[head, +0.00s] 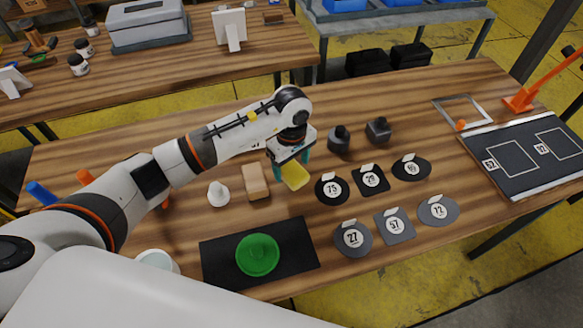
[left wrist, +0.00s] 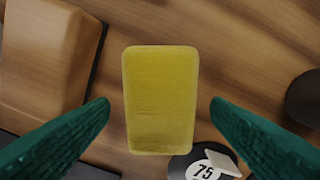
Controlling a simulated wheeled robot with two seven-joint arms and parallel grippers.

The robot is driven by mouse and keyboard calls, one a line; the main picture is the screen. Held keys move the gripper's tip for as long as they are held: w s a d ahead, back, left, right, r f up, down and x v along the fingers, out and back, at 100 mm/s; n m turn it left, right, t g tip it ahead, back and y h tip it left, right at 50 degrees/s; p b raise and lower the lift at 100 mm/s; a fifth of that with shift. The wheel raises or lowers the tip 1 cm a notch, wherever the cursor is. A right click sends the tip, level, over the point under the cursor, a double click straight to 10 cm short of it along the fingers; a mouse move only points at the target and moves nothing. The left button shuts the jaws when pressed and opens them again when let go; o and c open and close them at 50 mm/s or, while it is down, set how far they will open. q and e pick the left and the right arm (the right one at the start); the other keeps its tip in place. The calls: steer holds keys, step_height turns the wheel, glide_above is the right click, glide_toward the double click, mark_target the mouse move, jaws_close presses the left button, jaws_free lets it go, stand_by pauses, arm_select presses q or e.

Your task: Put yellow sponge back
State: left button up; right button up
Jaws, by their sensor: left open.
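The yellow sponge (head: 295,176) lies on the wooden table, just right of a tan block. My left gripper (head: 291,165) is over the sponge, with its teal fingers pointing down. In the left wrist view the sponge (left wrist: 160,100) sits between the two spread green fingers (left wrist: 160,112), with gaps on both sides. The gripper is open and holds nothing. My right gripper is not in view.
A tan block (head: 256,181) and a white cone-shaped item (head: 218,193) stand left of the sponge. Numbered dark patches, such as 75 (head: 331,188), lie to the right. A black mat (head: 216,262) with a green dish (head: 257,255) is in front. Two dark weights (head: 339,139) stand behind.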

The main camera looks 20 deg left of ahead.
mark_target(291, 169)
arm_select(q)
step_height(291, 169, up, 10)
steer(key=b, duration=0.1)
steer(key=shift+b, duration=0.35)
